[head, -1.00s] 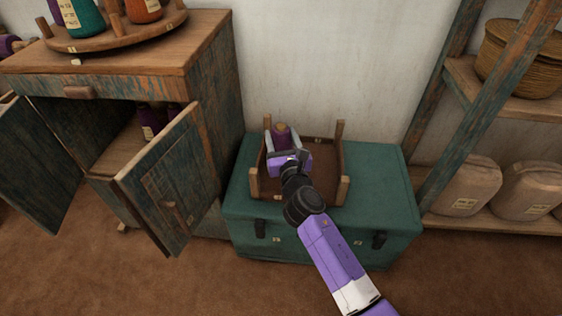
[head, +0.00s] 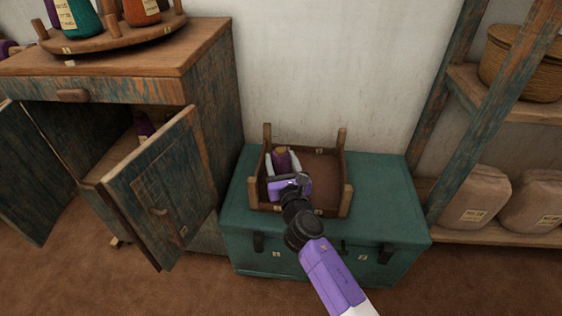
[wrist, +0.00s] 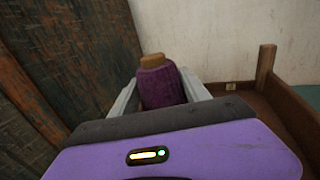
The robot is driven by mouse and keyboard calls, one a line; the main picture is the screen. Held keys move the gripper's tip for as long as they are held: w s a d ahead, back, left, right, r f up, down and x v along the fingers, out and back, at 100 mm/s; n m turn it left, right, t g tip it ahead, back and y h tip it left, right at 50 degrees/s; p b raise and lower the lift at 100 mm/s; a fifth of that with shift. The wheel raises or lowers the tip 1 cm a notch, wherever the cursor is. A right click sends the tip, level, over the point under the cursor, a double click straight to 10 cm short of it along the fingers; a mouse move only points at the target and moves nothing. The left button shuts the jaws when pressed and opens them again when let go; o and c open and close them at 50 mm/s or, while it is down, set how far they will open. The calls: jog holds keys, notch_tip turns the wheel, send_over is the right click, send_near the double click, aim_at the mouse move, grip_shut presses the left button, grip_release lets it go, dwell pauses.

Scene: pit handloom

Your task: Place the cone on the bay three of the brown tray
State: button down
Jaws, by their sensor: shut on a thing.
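The purple cone (head: 283,160) with a light brown top is held between the two fingers of my gripper (head: 284,163). It also shows in the wrist view (wrist: 160,84), upright between the pale fingers (wrist: 158,88). The brown tray (head: 330,168) sits on a green chest, with wooden posts at its corners. The cone is at the left part of the tray, inside its outline in the head view. I cannot tell whether its base touches the tray floor. The right part of the tray is empty. Small tags on the tray are too small to read.
The green chest (head: 392,190) stands against the wall. A worn cabinet (head: 210,100) with open doors (head: 160,185) is close on the left, with a round rack (head: 110,38) of cones on top. A shelf (head: 490,238) with sacks stands at right.

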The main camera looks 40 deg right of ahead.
jog(key=c, duration=0.5)
grip_release()
jog(key=shift+f, duration=0.1)
jog(key=v, duration=1.2)
jog(key=shift+p, duration=0.3)
jog(key=s+a+f+m+y, duration=0.2)
jog(key=s+a+m+y, duration=0.1)
jog(key=s+a+m, duration=0.4)
jog(key=s+a+f+m+y, duration=0.35)
jog(key=s+a+m, duration=0.3)
jog(key=s, duration=0.25)
jog(key=s+a+r+m+y, duration=0.1)
jog(key=s+r+m, duration=0.2)
jog(key=s+m, duration=0.1)
jog(key=s+a+r+m+y, duration=0.1)
jog(key=s+a+r+m, duration=0.1)
jog(key=s+r+m, duration=0.2)
jog(key=s+a+r+m+y, duration=0.1)
jog(key=s+r+m, duration=0.2)
jog(key=s+m, duration=0.3)
jog(key=shift+s+a+r+m+y, duration=0.15)
jog(key=shift+a+m+y, duration=0.2)
jog(key=shift+m, duration=0.6)
